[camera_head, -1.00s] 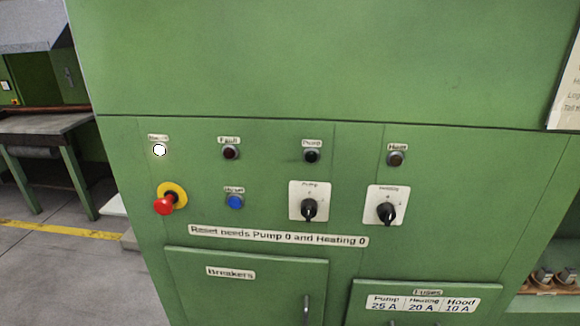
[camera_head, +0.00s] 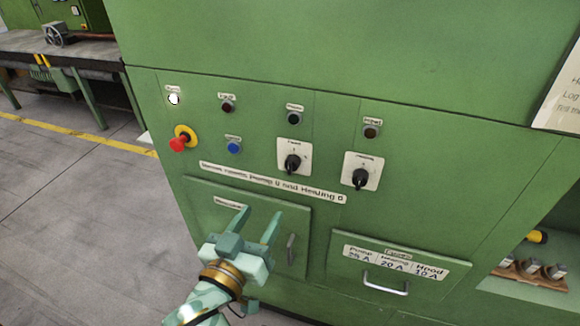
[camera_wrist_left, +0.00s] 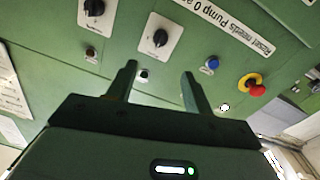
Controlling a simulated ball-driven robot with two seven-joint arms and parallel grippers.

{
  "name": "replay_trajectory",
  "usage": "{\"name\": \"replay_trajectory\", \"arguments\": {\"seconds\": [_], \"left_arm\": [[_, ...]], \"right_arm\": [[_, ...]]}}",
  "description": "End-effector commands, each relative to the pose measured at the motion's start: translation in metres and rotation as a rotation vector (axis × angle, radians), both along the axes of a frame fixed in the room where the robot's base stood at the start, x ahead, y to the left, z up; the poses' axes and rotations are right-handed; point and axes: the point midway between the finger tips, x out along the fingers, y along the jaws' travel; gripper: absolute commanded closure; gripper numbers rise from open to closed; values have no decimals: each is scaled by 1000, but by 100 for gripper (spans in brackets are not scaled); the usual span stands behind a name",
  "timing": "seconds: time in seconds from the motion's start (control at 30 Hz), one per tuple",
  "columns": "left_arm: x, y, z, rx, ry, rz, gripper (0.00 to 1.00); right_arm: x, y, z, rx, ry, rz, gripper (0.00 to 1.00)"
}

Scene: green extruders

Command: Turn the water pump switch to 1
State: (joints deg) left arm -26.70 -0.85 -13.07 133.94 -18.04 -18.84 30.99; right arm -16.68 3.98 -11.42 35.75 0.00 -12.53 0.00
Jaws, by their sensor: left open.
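The pump switch (camera_head: 292,163) is a black rotary knob on a white plate labelled Pump, on the green cabinet front. It also shows upside down in the left wrist view (camera_wrist_left: 160,39), ahead of the fingers. I cannot read surely which mark the knob points to. My left gripper (camera_head: 257,213) is open and empty, below and left of the switch in the head view, in front of the breakers door. Its two fingers (camera_wrist_left: 159,72) point at the panel in the wrist view, apart from the knob. My right gripper is not in view.
A similar heating switch (camera_head: 361,178) sits right of it. A blue button (camera_head: 234,147) and red emergency stop (camera_head: 178,144) lie left. Indicator lamps run above. The breakers door (camera_head: 200,200) and fuses door (camera_head: 350,265), with handles, are below. Open floor lies left.

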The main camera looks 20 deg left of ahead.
Motion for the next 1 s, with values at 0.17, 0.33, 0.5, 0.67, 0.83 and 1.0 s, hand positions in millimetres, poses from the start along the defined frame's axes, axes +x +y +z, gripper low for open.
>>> {"name": "replay_trajectory", "arguments": {"seconds": [0.17, 0.33, 0.5, 0.67, 0.83, 1.0], "left_arm": [[42, -4, 2, 2, -4, -1, 49], [86, -8, 0, 5, -3, -2, 49], [121, -10, 0, 4, -1, -2, 49], [140, -12, -2, 3, 2, -1, 49], [146, -13, -1, 3, 2, -1, 49], [146, -13, -1, 3, 2, -2, 49]], "right_arm": [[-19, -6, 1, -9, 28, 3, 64], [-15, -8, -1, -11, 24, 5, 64], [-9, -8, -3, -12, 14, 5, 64], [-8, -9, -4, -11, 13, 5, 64], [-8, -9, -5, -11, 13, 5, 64], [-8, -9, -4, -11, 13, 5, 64]]}}
